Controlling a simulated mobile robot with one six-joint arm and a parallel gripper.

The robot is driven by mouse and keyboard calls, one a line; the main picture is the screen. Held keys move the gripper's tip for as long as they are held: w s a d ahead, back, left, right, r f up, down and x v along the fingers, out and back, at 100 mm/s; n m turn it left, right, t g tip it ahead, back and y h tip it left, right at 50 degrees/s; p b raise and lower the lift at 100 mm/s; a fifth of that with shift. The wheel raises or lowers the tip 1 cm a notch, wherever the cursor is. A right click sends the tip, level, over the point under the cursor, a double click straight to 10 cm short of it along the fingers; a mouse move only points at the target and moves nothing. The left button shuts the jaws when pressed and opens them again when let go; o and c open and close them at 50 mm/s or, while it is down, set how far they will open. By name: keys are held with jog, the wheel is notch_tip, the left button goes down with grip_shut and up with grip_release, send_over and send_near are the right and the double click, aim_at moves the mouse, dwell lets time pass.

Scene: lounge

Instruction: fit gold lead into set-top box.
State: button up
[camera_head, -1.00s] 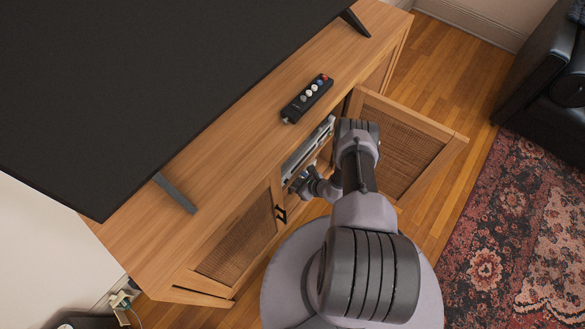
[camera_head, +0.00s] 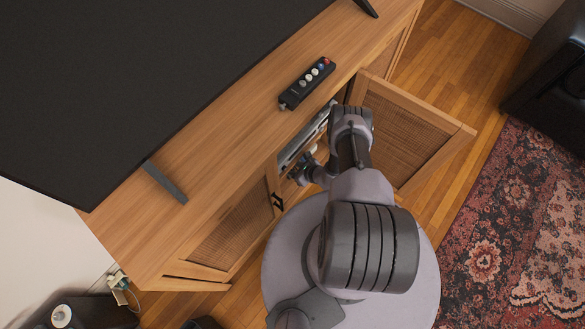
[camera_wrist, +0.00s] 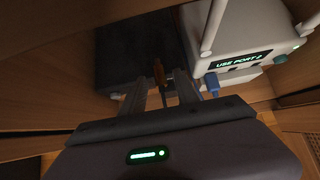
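My gripper (camera_wrist: 162,82) reaches into the cabinet; its two fingers point at a dark box in the wrist view. In the head view my arm hides most of the gripper's surroundings.
A white router (camera_wrist: 238,35) with antennas, a "USE PORT 2" display and a blue plug (camera_wrist: 211,82) stands close on the right. The cabinet door (camera_head: 408,140) is open beside my arm. A remote (camera_head: 307,82) and a television (camera_head: 130,75) are on the cabinet top (camera_head: 225,150).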

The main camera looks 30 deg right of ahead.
jog(key=shift+s+d+r+p, duration=0.1)
jog(key=shift+r+p, duration=0.25)
jog(key=shift+p, duration=0.1)
jog(key=p+v, duration=0.8)
jog(key=v, duration=0.8)
jog(key=shift+s+r+p, duration=0.2)
jog(key=shift+r+p, duration=0.2)
